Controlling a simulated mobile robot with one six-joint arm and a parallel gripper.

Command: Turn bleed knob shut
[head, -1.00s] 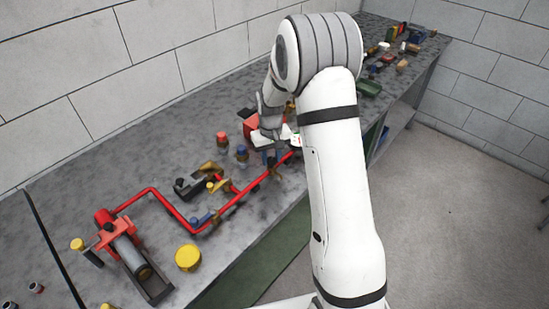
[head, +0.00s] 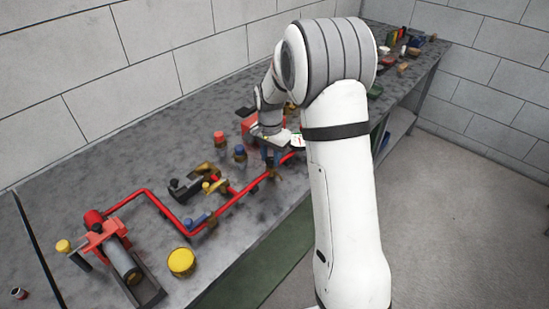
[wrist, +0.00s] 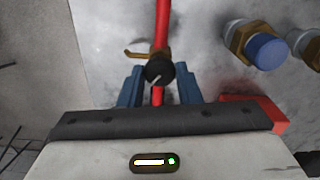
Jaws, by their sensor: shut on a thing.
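The bleed knob (wrist: 160,70) is a small black round knob with a white pointer line. It sits on a brass fitting on the red pipe (wrist: 162,20) in the wrist view. The pointer line slants, its lower end toward the left. My gripper (wrist: 159,86) has its two blue fingers on either side of the knob, shut on it. In the head view my gripper (head: 271,157) is down at the right end of the red pipe, and the knob is hidden or too small to make out there.
A blue-capped brass fitting (wrist: 264,48) stands right of the knob, and a red block (wrist: 262,112) lies near my gripper. Left along the bench are a yellow cap (head: 181,262), a red clamp (head: 107,234) and a red-capped fitting (head: 219,140). The wall runs behind the bench.

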